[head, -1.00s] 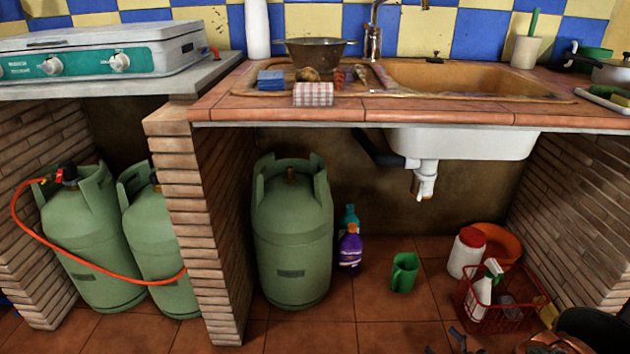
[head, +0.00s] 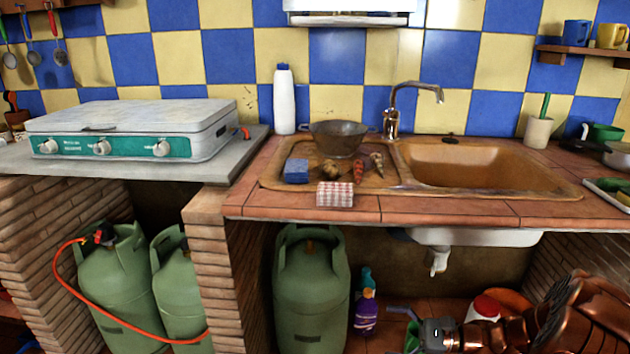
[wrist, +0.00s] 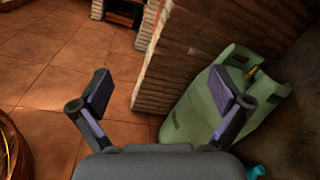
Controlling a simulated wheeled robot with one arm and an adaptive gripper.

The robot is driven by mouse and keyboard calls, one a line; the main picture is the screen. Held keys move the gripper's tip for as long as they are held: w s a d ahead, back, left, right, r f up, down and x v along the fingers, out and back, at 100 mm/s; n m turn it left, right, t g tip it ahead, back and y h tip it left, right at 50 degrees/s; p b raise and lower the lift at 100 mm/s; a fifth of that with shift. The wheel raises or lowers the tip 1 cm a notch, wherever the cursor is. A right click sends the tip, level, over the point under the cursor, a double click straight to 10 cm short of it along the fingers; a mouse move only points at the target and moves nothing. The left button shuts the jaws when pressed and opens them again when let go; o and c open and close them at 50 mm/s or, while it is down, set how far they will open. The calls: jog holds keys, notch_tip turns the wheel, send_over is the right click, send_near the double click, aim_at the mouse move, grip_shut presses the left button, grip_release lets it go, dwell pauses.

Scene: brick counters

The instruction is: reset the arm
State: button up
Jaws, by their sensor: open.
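My gripper (wrist: 160,92) is open and empty in the wrist view, its two fingers spread wide. Behind the fingers are the tiled floor (wrist: 70,50), a brick pillar (wrist: 195,50) and a green gas cylinder (wrist: 205,110). In the head view my copper-coloured arm reaches in at the lower right, in front of the space under the sink. My gripper also shows there (head: 404,328), small and partly cut off by the bottom edge. It is below the counter front and holds nothing visible.
The tiled counter (head: 440,208) with the sink (head: 480,170) overhangs my arm. Beneath it stand a gas cylinder (head: 311,290) and a purple bottle (head: 365,312). A red-lidded container (head: 485,308) is partly hidden by my arm. A camping stove (head: 130,130) sits at the left.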

jog(key=s+a+r+n+g+h+p, duration=0.2)
jog(key=s+a+r+n+g+p, duration=0.15)
jog(key=s+r, duration=0.35)
jog(key=s+a+r+n+g+h+p, duration=0.25)
jog(key=s+r+p, duration=0.25)
jog(key=r, duration=0.4)
jog(key=s+a+r+n+g+h+p, duration=0.2)
jog(key=s+a+r+n+h+p, duration=0.15)
jog(key=s+r+p, duration=0.35)
jog(key=s+d+r+n+t+h+p, duration=0.1)
jog(key=s+d+r+n+h+p, duration=0.2)
jog(key=r, duration=0.6)
jog(key=s+d+r+n+t+h+p, duration=0.1)
jog(key=s+d+r+n+h+p, duration=0.2)
jog(key=s+d+r+h+p, duration=0.3)
jog(key=s+d+r+p, duration=0.1)
jog(key=s+r+p, duration=0.2)
jog(key=s+r, duration=0.1)
jog(key=shift+s+t+h+p, duration=0.3)
jog(key=shift+s+t, duration=0.1)
jog(key=shift+s, duration=0.4)
